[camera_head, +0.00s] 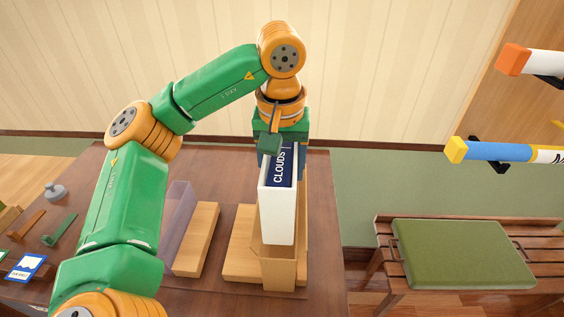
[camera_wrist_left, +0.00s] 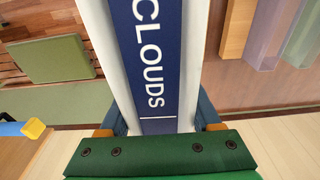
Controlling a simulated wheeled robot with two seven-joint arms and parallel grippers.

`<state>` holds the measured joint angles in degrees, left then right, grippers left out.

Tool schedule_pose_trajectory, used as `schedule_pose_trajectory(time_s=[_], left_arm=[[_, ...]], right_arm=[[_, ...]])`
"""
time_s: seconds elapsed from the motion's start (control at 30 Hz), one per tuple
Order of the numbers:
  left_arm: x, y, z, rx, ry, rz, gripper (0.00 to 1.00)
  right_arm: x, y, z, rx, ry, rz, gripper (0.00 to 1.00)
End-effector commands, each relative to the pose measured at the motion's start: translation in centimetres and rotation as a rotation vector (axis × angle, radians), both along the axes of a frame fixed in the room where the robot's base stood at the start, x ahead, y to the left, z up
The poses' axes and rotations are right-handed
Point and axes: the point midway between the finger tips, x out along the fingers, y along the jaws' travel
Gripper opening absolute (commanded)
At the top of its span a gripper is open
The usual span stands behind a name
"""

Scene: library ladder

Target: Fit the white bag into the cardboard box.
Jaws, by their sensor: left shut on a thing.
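The white bag (camera_head: 277,220) is a tall, narrow white block with a dark blue CLOUDS label, upright at the table's middle right in the head view. My left gripper (camera_head: 283,158) is shut on it near its far end. The wrist view shows the bag's label (camera_wrist_left: 158,60) filling the middle, with a finger of the left gripper (camera_wrist_left: 160,117) on each side. My right gripper is not in view.
A wooden block (camera_head: 196,240) and a translucent purple panel (camera_head: 177,217) stand left of the box on the brown table (camera_head: 325,250). Small tools and cards lie further left. A bench with a green cushion (camera_head: 460,253) is at right, below colored tubes (camera_head: 500,151).

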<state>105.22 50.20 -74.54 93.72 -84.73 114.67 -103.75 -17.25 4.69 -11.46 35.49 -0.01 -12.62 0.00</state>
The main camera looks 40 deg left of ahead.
Motion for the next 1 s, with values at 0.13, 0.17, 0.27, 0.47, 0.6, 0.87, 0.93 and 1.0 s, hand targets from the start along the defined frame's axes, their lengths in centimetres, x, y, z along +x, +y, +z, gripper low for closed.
schedule_pose_trajectory(time_s=[0.13, 0.17, 0.27, 0.47, 0.6, 0.87, 0.93, 1.0], left_arm=[[0.0, 0.0, -2.1, -0.001, -0.001, 0.000, 0.00], [0.0, 0.0, -2.3, -0.001, -0.001, 0.000, 0.00], [0.0, 0.0, -2.5, -0.001, -0.002, 0.000, 0.00], [0.0, 0.0, -2.3, -0.001, -0.002, 0.000, 0.00], [0.0, 0.0, -2.3, -0.001, -0.002, -0.001, 0.00], [0.0, -0.1, -2.3, 0.000, -0.001, -0.001, 0.00], [0.0, -0.1, -2.3, 0.000, -0.002, 0.000, 0.00], [0.0, -0.1, -2.3, 0.000, -0.002, 0.000, 0.00]], right_arm=[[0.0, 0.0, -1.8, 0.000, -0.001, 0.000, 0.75], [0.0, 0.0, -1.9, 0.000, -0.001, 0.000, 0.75], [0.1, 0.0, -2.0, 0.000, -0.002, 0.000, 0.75], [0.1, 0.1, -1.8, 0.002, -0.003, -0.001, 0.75], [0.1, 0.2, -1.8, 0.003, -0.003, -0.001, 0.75], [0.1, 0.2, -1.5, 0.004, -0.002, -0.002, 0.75], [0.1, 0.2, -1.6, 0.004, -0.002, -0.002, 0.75], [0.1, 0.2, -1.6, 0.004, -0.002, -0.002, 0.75]])
